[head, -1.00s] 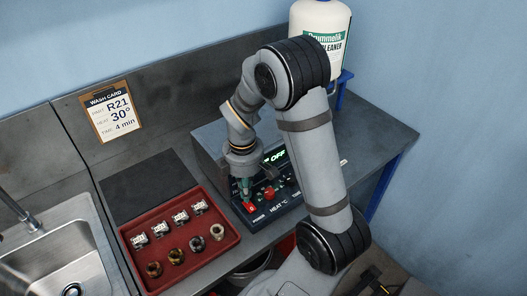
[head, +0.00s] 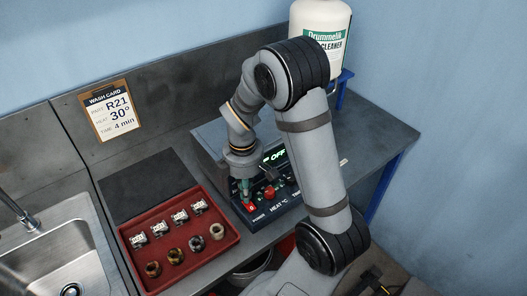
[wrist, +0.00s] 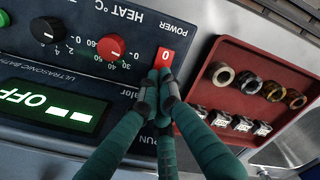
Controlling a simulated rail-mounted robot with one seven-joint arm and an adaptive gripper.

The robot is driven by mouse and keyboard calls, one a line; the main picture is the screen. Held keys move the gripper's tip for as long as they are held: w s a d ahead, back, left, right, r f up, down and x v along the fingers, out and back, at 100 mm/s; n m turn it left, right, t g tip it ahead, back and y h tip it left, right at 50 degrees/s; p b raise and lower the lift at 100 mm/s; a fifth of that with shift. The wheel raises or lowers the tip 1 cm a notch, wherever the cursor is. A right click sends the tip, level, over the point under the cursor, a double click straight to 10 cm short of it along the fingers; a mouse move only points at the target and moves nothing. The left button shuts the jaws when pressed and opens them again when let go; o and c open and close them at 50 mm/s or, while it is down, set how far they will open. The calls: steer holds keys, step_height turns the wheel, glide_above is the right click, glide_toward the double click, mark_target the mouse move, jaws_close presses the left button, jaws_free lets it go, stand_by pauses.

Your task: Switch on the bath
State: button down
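The ultrasonic bath (head: 208,143) stands on the bench, partly hidden behind my arm. Its display (wrist: 50,108) is lit and reads OFF, also in the head view (head: 277,155). The red power switch (wrist: 165,57), marked 0, sits at the end of the panel under the word POWER. It also shows in the head view (head: 250,206). My gripper (wrist: 160,76) has its green fingertips together, with nothing seen between them. The tips are right at the switch's edge in the wrist view; I cannot tell whether they touch it.
Next to the switch are the red heat knob (wrist: 111,46) and a black knob (wrist: 46,30). A red tray (head: 133,243) with several rings and small labelled parts lies left of the bath. A wash card (head: 112,110) hangs on the backboard. A white cleaner jug (head: 318,22) stands behind.

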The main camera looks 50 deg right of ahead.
steer(key=shift+f+b, duration=0.6)
steer(key=shift+f, duration=0.05)
step_height(320, 180, up, 7)
steer(key=p, duration=0.6)
steer(key=shift+r, duration=0.1)
stand_by(0.3)
steer(key=shift+f, duration=0.2)
